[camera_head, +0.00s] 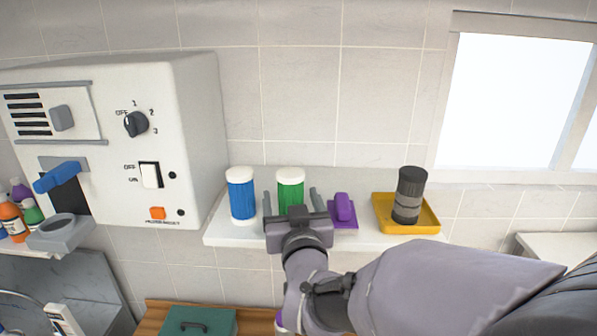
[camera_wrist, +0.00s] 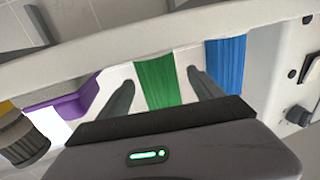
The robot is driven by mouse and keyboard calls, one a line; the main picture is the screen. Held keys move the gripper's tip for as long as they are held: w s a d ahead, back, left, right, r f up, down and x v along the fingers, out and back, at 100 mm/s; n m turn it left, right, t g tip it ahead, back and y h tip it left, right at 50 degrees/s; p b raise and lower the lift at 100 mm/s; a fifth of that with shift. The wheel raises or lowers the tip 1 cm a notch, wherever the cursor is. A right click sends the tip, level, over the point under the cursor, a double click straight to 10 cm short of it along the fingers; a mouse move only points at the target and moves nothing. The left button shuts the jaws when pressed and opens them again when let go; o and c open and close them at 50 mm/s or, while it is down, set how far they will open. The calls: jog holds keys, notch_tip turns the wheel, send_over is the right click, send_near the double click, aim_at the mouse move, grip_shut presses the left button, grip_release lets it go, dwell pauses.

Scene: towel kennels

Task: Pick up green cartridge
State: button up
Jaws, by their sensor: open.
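The green cartridge (camera_head: 290,187) with a white cap stands upright on the white wall shelf, between a blue cartridge (camera_head: 241,195) and a purple item. My gripper (camera_head: 291,194) is open and empty in front of the shelf, one finger showing to each side of the green cartridge. In the wrist view the green cartridge (camera_wrist: 156,82) shows between the two fingertips (camera_wrist: 160,76), with gaps on both sides. I cannot tell how deep the fingers reach around it. Its lower part is hidden by my gripper in the head view.
The blue cartridge is close on the left. The purple block (camera_head: 343,208) is close on the right. A black-grey jar (camera_head: 409,195) stands in a yellow tray (camera_head: 428,220) farther right. A white control box (camera_head: 150,140) is at the left. The shelf (camera_head: 218,229) is narrow.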

jog(key=w, duration=0.4)
jog(key=shift+a+f+p, duration=0.1)
jog(key=shift+a+p, duration=0.25)
jog(key=shift+p, duration=0.05)
jog(key=shift+s, duration=0.2)
jog(key=shift+c, duration=0.5)
jog(key=c, duration=1.4)
